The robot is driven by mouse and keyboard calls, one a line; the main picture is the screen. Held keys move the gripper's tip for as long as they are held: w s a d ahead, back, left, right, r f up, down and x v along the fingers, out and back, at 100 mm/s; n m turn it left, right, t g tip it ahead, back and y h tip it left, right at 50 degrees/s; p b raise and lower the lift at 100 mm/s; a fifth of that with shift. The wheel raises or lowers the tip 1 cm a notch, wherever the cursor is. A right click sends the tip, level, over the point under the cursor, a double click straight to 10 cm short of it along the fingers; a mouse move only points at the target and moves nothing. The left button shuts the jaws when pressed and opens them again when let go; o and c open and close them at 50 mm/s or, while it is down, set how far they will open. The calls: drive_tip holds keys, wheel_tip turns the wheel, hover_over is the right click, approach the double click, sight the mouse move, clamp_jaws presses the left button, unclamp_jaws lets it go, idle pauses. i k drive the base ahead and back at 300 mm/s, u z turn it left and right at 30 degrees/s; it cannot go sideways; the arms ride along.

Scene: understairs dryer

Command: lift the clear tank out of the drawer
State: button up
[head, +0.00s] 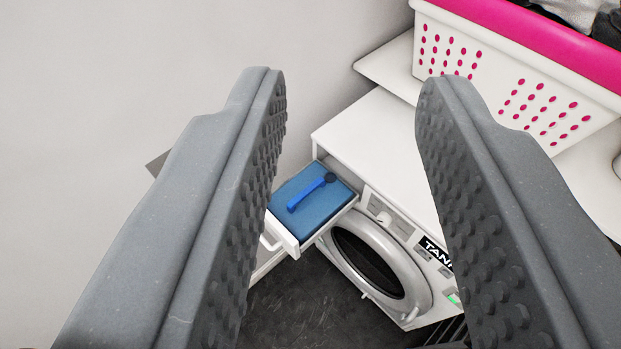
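The tank (331,206) shows as a blue block with a brighter blue handle (306,197) and a dark round cap on top. It sits inside the white drawer (329,225), which is pulled out at the upper left of the white dryer (362,135). My gripper (350,90) is open and empty, with its two grey studded fingers wide apart. The drawer and tank appear between the fingers, farther away and nearer the left finger. The left finger hides part of the drawer's left side.
The dryer's round door (420,292) is below the drawer. A white and pink laundry basket (500,75) holding dark and light cloth stands at the upper right on a white surface. A pale wall (130,70) fills the left. Dark floor (300,310) shows below.

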sight(307, 201)
drive_tip(key=z, duration=2.45)
drive_tip(key=k, duration=0.85)
drive_tip(key=u, duration=1.65)
drive_tip(key=i, duration=1)
drive_tip(key=u, duration=0.05)
